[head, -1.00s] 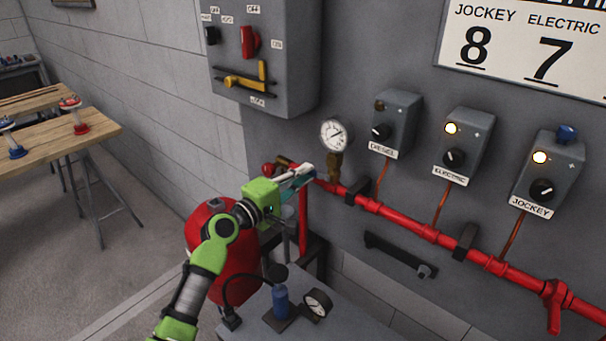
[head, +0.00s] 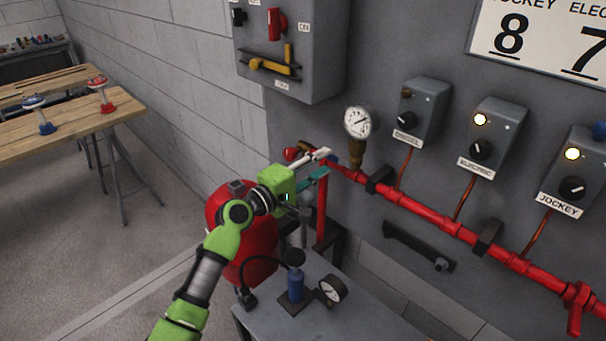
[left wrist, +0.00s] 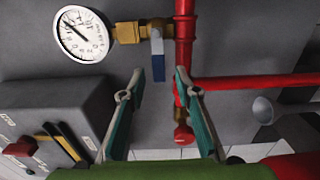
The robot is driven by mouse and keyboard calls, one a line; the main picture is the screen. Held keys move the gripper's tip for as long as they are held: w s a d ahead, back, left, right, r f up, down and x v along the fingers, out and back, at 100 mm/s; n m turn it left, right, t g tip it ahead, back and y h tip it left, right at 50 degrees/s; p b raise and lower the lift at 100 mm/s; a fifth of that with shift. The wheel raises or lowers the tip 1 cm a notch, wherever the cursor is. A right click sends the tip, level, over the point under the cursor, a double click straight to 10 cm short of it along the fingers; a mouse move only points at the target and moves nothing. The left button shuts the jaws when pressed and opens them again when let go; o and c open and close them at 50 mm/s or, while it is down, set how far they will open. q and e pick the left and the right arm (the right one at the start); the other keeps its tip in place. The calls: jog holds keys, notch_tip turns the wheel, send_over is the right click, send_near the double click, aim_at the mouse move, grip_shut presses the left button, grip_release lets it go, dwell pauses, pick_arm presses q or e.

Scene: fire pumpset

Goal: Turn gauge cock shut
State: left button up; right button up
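The pressure gauge (head: 357,122) stands on a brass fitting (head: 356,155) above the red pipe. In the left wrist view the gauge (left wrist: 83,35) is at the upper left. A brass cock (left wrist: 130,32) joins it to the red pipe. The cock's blue lever (left wrist: 158,62) points down in that picture, crosswise to the brass line. My left gripper (head: 325,164) is open beside the cock at the pipe's left end. In the left wrist view its fingers (left wrist: 158,80) are on either side of the lever's free end, with visible gaps. My right gripper is in neither view.
A red pipe (head: 440,222) runs along the wall panel below the control boxes (head: 493,135). A switch cabinet (head: 315,60) is above left of my gripper. A red tank (head: 250,250) and a small grey table (head: 345,318) with a blue bottle and loose gauge are below.

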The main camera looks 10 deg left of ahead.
pick_arm(q)
jog(key=v, duration=1)
jog(key=shift+s, duration=0.25)
jog(key=shift+a, duration=0.1)
